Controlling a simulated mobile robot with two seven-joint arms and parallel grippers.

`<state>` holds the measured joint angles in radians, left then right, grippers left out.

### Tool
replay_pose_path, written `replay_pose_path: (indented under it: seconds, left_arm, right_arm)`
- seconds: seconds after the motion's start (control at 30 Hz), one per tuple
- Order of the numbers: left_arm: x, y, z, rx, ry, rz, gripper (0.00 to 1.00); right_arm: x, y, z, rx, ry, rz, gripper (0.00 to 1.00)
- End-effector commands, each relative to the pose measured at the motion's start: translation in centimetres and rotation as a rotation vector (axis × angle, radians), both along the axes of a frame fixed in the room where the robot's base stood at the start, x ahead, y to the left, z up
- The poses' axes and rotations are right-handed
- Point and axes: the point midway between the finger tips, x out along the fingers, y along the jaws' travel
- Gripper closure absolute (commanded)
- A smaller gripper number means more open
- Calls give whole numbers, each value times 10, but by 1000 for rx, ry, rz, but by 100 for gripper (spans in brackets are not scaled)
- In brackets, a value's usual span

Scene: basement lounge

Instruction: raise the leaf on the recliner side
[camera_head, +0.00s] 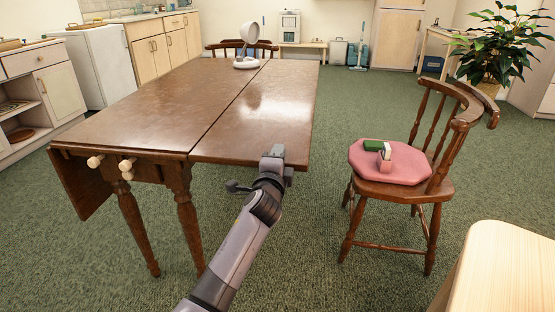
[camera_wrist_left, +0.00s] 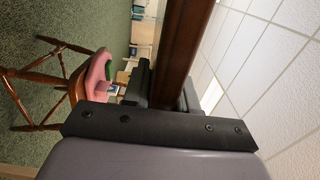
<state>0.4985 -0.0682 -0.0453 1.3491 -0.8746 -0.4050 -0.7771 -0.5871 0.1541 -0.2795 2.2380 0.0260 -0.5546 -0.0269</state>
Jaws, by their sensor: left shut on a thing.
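The brown drop-leaf table (camera_head: 165,100) stands at the left centre in the head view. Its right leaf (camera_head: 255,125), on the chair's side, is up and looks about level with the top, with a seam between them. Its left leaf (camera_head: 82,187) hangs down. My left gripper (camera_head: 277,158) is at the right leaf's near edge, close to the corner. The left wrist view shows the leaf's edge (camera_wrist_left: 188,45) between the dark fingers, which are shut on it. Two pale knobs (camera_head: 127,167) show on the table's near end. My right gripper is not in view.
A wooden chair (camera_head: 430,187) with a pink cushion and small items stands right of the table. A pale wooden surface (camera_head: 510,270) fills the bottom right corner. A white round-headed object (camera_head: 247,50) stands on the table's far end. Green carpet lies clear between table and chair.

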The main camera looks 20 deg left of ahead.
Motion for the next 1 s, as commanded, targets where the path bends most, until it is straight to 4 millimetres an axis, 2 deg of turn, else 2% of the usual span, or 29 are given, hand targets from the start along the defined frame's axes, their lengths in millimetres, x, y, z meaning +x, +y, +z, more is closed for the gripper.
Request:
replay_pose_path:
  seconds: [0.03, 0.47, 0.5, 0.53, 1.0]
  left_arm:
    - [1, 0, 7, -9, -11, -1, 100]
    - [1, 1, 10, -22, -17, 0, 100]
    - [1, 1, 10, -21, -16, 0, 60]
    - [1, 1, 10, -21, -16, 0, 52]
    - [-4, 0, 5, -14, -5, 0, 52]
  right_arm:
    - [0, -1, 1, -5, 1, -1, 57]
    - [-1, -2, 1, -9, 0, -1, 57]
    - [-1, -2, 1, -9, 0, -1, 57]
    - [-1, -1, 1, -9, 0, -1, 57]
    - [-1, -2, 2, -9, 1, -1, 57]
